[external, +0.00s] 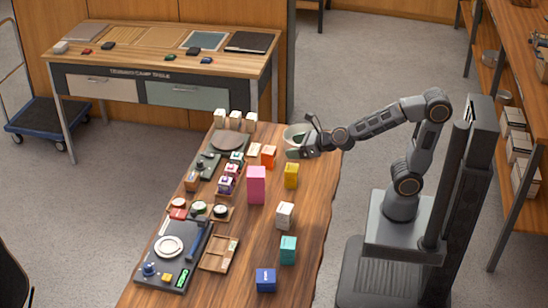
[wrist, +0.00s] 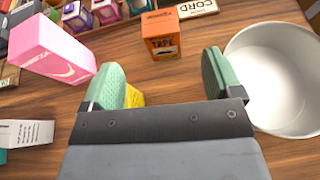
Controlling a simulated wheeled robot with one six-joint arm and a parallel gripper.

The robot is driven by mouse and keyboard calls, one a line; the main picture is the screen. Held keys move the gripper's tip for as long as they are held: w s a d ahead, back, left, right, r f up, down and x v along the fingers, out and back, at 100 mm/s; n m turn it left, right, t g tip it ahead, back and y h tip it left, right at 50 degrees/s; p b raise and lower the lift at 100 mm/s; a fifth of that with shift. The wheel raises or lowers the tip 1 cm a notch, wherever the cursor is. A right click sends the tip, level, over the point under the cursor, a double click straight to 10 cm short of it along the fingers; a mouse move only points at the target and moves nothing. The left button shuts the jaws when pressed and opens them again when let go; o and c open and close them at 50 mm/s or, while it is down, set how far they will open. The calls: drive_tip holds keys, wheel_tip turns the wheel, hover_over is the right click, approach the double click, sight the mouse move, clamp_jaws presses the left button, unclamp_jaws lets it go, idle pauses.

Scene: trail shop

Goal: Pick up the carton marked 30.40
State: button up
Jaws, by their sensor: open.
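No marking 30.40 can be read on any carton. In the external view a pink carton (external: 256,185), an orange carton (external: 268,157), a yellow carton (external: 291,176), a white carton (external: 285,215), a teal carton (external: 288,250) and a blue carton (external: 266,280) stand on the wooden table. My gripper (wrist: 163,80) is open and empty. In the wrist view the orange carton (wrist: 161,36) is beyond the gap between the fingers, the pink carton (wrist: 55,45) is left, and the yellow carton (wrist: 135,98) is mostly hidden by the left finger.
A white round bowl (wrist: 285,80) is close to the right finger. A card reading CORD (wrist: 197,8) is beyond the orange carton. Small goods and trays, including a dark tray (external: 205,245), fill the table's left side. Several cream cartons (external: 234,118) stand at its far end.

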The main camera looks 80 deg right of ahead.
sight(268, 149)
drive_tip(key=b+x, duration=0.2)
drive_tip(key=x, duration=0.9)
drive_tip(key=shift+w+f+b, duration=0.1)
drive_tip(key=shift+w+b, duration=0.3)
drive_tip(key=shift+c, duration=0.5)
drive_tip(key=c, duration=1)
